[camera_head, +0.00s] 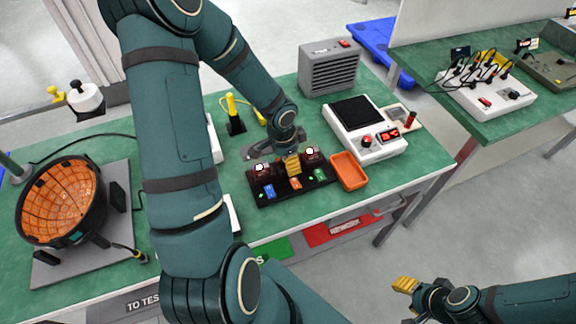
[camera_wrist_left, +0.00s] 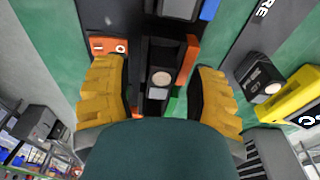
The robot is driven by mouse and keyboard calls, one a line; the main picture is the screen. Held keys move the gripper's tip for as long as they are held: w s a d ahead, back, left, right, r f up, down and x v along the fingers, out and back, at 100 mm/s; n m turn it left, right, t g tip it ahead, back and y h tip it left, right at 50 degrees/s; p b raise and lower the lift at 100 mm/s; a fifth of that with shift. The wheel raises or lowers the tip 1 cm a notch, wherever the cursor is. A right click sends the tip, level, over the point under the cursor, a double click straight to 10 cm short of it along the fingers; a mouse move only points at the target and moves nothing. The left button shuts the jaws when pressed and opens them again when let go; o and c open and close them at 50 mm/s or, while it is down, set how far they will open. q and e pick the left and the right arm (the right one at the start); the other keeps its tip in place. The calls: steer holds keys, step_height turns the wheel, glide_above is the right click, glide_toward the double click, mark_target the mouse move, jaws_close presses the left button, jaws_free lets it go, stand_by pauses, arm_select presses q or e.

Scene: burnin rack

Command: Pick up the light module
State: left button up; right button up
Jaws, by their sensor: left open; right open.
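A black rack (camera_head: 290,190) on the green bench holds small blue, orange and green pieces along its front, with dark blocks topped by round white lights (camera_head: 260,168) behind them. My left gripper (camera_head: 293,165) is over the middle of the rack, yellow fingers down. In the left wrist view its fingers (camera_wrist_left: 160,95) stand apart on either side of a dark module with a pale round disc (camera_wrist_left: 160,78). This looks like the light module; whether the fingers touch it I cannot tell. My right gripper (camera_head: 405,285) is open and empty, away from the bench at lower right.
An orange tray (camera_head: 349,172) sits right of the rack, near a white device with a black top (camera_head: 362,125). A grey vented box (camera_head: 329,68) stands behind. An orange-lined bowl (camera_head: 65,205) is on the left. Green and red bins are below the front edge.

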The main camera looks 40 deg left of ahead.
arm_select(q)
jaws_close()
stand_by(0.4)
